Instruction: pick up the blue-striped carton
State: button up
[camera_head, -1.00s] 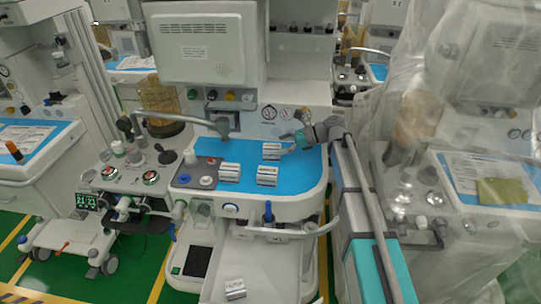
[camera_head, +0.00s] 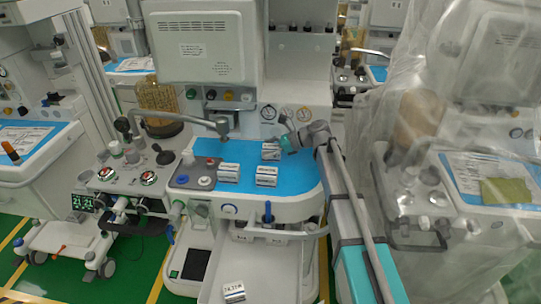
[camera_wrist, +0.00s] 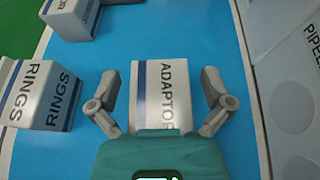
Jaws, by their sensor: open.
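The carton marked ADAPTOR (camera_wrist: 152,90), white with a blue stripe, lies on the blue worktop (camera_wrist: 110,60) between my gripper's fingers in the wrist view. In the head view it appears to be the rear carton (camera_head: 270,152), partly covered by my gripper (camera_head: 285,146). My gripper (camera_wrist: 160,84) is open, with one finger on each side of the carton and a visible gap at each side. Whether the fingers are down at the carton's height is hard to tell.
A carton marked RINGS (camera_wrist: 40,95), also with a dark blue stripe, lies close left of my gripper. Another carton (camera_wrist: 72,16) lies at the upper left. A further carton (camera_head: 234,292) is on the low shelf. A metal arm (camera_head: 190,122) overhangs the worktop's left side.

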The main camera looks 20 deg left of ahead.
dwell(0.5)
jog(key=c, duration=1)
